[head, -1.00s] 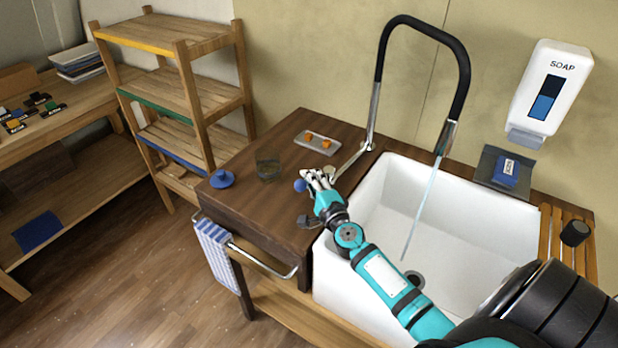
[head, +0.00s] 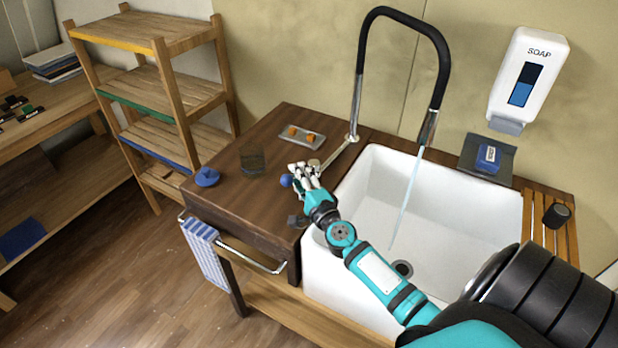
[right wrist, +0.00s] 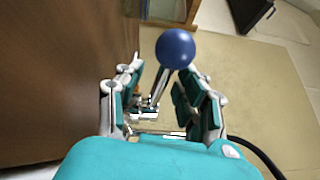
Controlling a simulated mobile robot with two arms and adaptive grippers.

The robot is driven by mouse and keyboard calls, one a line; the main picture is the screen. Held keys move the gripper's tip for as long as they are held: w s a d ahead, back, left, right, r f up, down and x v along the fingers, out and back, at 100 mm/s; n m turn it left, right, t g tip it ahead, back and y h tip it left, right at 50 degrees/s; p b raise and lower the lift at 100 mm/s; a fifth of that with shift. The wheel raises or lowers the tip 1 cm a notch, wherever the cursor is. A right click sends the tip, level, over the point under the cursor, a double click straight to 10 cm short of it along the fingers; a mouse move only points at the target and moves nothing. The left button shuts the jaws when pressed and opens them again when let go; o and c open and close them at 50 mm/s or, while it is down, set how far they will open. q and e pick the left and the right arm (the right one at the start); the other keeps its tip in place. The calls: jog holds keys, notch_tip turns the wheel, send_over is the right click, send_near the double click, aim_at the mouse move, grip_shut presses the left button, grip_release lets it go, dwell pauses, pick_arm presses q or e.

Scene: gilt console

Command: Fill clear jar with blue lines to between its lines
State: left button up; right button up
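The clear jar (head: 253,161) stands upright on the dark wood counter, left of the sink; its lines and any contents are too small to tell. A blue lid with a knob (head: 207,177) lies left of it. Water (head: 407,198) runs from the black-hosed tap (head: 432,128) into the white sink (head: 345,245). My right gripper (head: 303,172) is at the tap's lever, right of the jar. In the right wrist view its fingers (right wrist: 160,98) are apart, with the lever's rod between them and its blue ball (right wrist: 175,48) just beyond the tips. My left gripper is not in view.
A grey tray with orange pieces (head: 302,137) lies behind the jar. A soap dispenser (head: 527,80) hangs on the wall above a blue block (head: 488,157). A striped towel (head: 207,255) hangs on the front rail. A wooden shelf (head: 150,95) stands left.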

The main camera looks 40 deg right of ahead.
jog(key=s, duration=0.3)
jog(key=s+a, duration=0.1)
jog(key=s, duration=0.3)
jog(key=s+a, duration=0.1)
jog(key=s, duration=0.2)
jog(key=shift+s+f, duration=0.15)
jog(key=shift+s, duration=0.1)
